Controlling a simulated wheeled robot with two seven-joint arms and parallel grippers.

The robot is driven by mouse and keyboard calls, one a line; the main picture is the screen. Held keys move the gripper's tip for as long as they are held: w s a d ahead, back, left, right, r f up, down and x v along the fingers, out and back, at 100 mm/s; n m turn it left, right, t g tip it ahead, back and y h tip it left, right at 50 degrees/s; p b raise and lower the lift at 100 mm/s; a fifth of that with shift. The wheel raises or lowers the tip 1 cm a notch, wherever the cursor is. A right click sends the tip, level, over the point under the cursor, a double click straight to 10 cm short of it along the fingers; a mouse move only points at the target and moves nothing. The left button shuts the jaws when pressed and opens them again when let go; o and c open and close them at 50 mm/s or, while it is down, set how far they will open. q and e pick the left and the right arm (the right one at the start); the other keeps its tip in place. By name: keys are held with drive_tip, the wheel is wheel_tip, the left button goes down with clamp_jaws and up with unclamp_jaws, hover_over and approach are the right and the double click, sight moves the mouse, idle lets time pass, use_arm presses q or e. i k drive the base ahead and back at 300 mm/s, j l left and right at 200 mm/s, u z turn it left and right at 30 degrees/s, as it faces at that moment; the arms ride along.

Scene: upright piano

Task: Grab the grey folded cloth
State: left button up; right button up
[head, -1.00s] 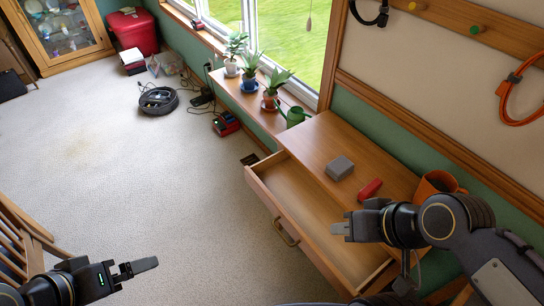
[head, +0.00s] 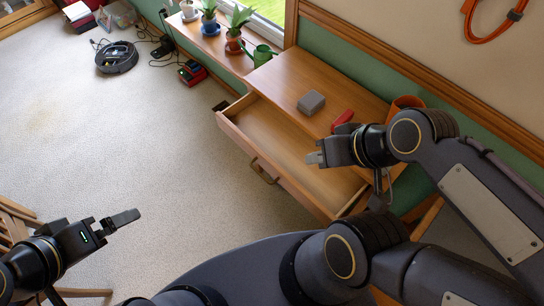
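The grey folded cloth (head: 311,103) shows as a small grey block on the top of the wooden desk (head: 290,72), behind the open drawer. A red object (head: 342,118) lies just to its right. My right gripper (head: 314,158) hangs over the right part of the open drawer, nearer to me than the cloth and apart from it. Its fingers show edge-on, so their opening is unclear. My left gripper (head: 124,218) is over the carpet at lower left, far from the cloth. Its fingers overlap from this angle.
The desk's drawer (head: 262,127) is pulled out and looks empty. A green watering can (head: 261,55) and potted plants stand left. A wooden chair (head: 12,222) is at far left. Open carpet lies between.

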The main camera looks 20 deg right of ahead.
sight(311, 103)
drive_tip(key=i+l+z, duration=0.1)
drive_tip(key=i+z, duration=0.65)
drive_tip(key=i+j+z, duration=0.1)
drive_tip(key=i+z, duration=0.25)
